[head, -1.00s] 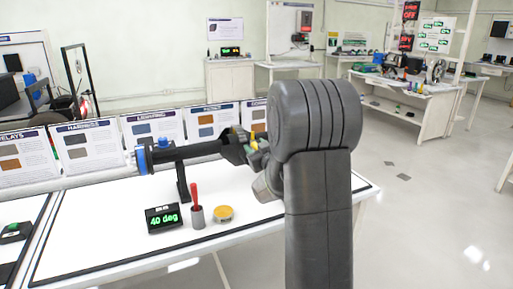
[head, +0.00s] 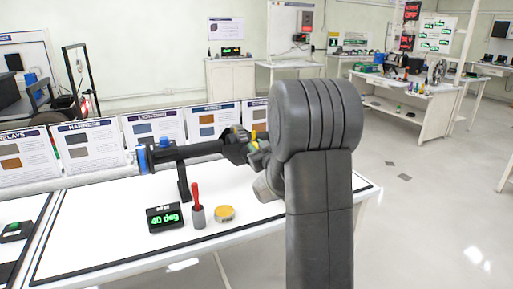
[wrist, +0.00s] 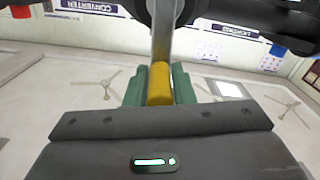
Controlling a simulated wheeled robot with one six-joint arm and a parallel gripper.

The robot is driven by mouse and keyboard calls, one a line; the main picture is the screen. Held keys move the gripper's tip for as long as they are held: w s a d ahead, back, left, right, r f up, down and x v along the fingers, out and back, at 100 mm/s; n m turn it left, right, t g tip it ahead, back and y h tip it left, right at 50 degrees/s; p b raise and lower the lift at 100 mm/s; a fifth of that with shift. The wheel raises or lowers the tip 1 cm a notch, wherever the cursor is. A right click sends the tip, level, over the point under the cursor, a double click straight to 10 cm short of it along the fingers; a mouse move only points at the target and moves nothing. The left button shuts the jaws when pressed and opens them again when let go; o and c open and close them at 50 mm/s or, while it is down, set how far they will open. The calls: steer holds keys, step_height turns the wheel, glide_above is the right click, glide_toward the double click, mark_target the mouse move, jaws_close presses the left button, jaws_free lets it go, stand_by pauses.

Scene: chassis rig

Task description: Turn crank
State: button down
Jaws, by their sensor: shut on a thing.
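The crank has a dark horizontal shaft (head: 198,150) with a blue collar, carried on a black stand (head: 183,182) on the white table. At the shaft's right end is a dark hub (head: 236,147). In the wrist view a metal crank arm (wrist: 163,35) leads to a yellow handle (wrist: 160,88). My gripper (wrist: 159,80) is shut on this handle, one green finger on each side. In the head view my arm hides most of my gripper. A small display (head: 164,217) on the table reads 40 deg.
A cup with a red-handled tool (head: 197,210) and a round orange-topped tin (head: 224,213) stand below the shaft. Several upright panels (head: 153,129) line the table's back. The floor at right is clear up to a far workbench (head: 415,105).

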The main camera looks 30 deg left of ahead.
steer(key=shift+w+d+m, duration=0.2)
steer(key=shift+d+m, duration=0.05)
steer(key=shift+m, duration=0.05)
steer(key=shift+w+d+f+m+p, duration=0.2)
steer(key=shift+w+d+f+m, duration=0.35)
steer(key=shift+m, duration=1.15)
steer(key=shift+w+d+f+m+p, duration=0.15)
steer(key=shift+w+d+f+m, duration=0.4)
steer(key=shift+m, duration=1.15)
steer(key=shift+w+d+f+m+p, duration=0.25)
steer(key=shift+w+d+m, duration=0.5)
steer(key=shift+m, duration=0.95)
steer(key=shift+w+a+f, duration=0.1)
steer(key=shift+w+f, duration=0.05)
steer(key=shift+f, duration=0.05)
steer(key=c, duration=1.3)
jaws_free()
steer(key=shift+r, duration=0.15)
